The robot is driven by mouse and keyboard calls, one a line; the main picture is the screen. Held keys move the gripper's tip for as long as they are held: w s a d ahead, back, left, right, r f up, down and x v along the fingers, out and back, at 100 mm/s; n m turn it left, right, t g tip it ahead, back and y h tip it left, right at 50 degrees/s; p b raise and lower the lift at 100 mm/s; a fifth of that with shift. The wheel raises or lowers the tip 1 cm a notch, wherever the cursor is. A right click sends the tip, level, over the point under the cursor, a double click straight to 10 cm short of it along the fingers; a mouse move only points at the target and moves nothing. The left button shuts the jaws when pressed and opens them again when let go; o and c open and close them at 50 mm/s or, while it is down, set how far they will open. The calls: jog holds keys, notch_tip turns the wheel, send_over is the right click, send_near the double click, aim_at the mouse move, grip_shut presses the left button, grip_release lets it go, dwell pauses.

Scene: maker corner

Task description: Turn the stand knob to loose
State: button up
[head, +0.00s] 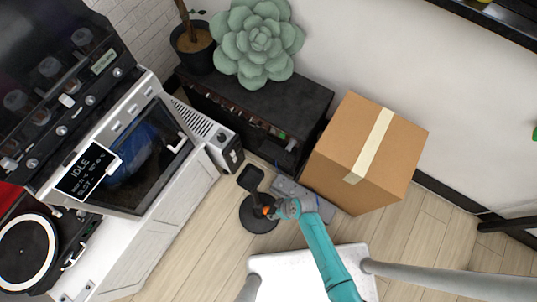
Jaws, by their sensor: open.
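A black stand (257,222) with a round base is on the wood floor near the middle of the head view. A dark square head (250,178) shows at its upper end. My gripper (273,211) is at the right side of the stand, over or against its post. A small orange-red spot (266,210) shows at the gripper's tip; I cannot tell whether it is the stand knob or part of the gripper. The fingers are too small to make out clearly, and nothing is seen held. The knob's setting cannot be read, and contact cannot be told.
A cardboard box (370,150) stands right of the stand. A low black cabinet (285,95) with a succulent (258,42) is behind. A white machine (130,205) with a display reading "IDLE" (88,172) is on the left, beside a turntable (25,252). Floor left of the stand is clear.

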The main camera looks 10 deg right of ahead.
aim_at(267, 210)
jog(key=x, duration=0.9)
jog(key=shift+s, duration=0.1)
jog(key=shift+f, duration=0.1)
jog(key=c, duration=1.1)
